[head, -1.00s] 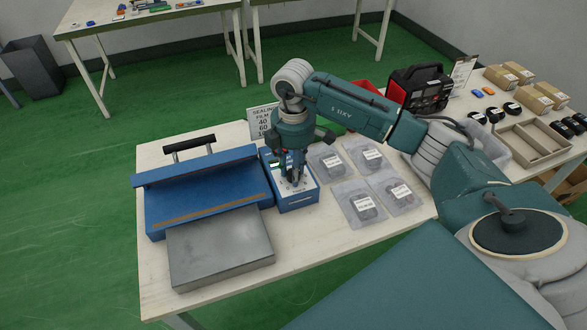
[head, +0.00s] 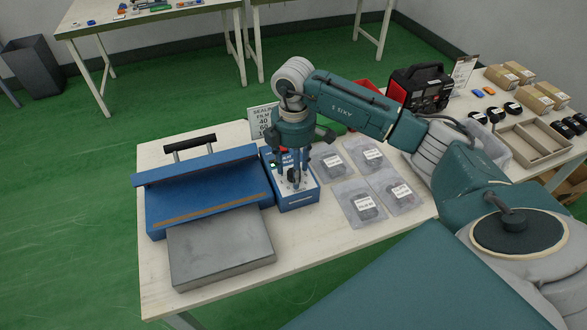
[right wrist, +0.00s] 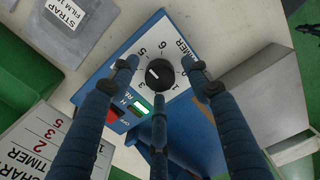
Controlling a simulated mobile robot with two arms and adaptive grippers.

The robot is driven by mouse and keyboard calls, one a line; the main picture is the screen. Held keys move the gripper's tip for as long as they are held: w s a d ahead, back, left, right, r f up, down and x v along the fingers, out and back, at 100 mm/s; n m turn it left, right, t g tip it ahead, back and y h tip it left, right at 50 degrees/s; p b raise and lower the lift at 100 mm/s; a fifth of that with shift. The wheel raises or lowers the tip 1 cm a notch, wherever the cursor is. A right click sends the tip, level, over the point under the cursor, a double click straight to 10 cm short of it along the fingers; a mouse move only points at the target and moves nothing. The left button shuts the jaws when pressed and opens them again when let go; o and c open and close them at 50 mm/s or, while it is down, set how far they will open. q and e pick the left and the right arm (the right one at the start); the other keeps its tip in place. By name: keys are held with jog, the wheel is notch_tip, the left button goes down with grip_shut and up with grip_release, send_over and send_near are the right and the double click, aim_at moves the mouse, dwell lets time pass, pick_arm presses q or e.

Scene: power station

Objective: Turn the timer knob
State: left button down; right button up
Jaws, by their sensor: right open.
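The timer knob (right wrist: 160,71) is a black round knob on a white dial at the end of a blue box (right wrist: 195,125). Its white mark points to the lower left, roughly toward the 3. In the head view the blue box (head: 301,202) stands beside the blue sealer (head: 205,190), and my gripper hides the knob. My right gripper (head: 294,183) is above the box, pointing down. In the right wrist view its three fingers (right wrist: 160,77) are open and spread around the knob; I cannot tell whether they touch it. My left gripper is out of view.
A sign (head: 262,121) with film settings stands behind the box; its chart shows in the wrist view (right wrist: 45,140). Several film packets (head: 358,203) lie right of the box. A grey metal plate (head: 220,247) is in front of the sealer. The front table edge is clear.

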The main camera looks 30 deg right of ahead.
notch_tip(320, 180, up, 12)
dwell(0.4)
jog(key=shift+s+f, duration=0.1)
jog(key=shift+f, duration=0.1)
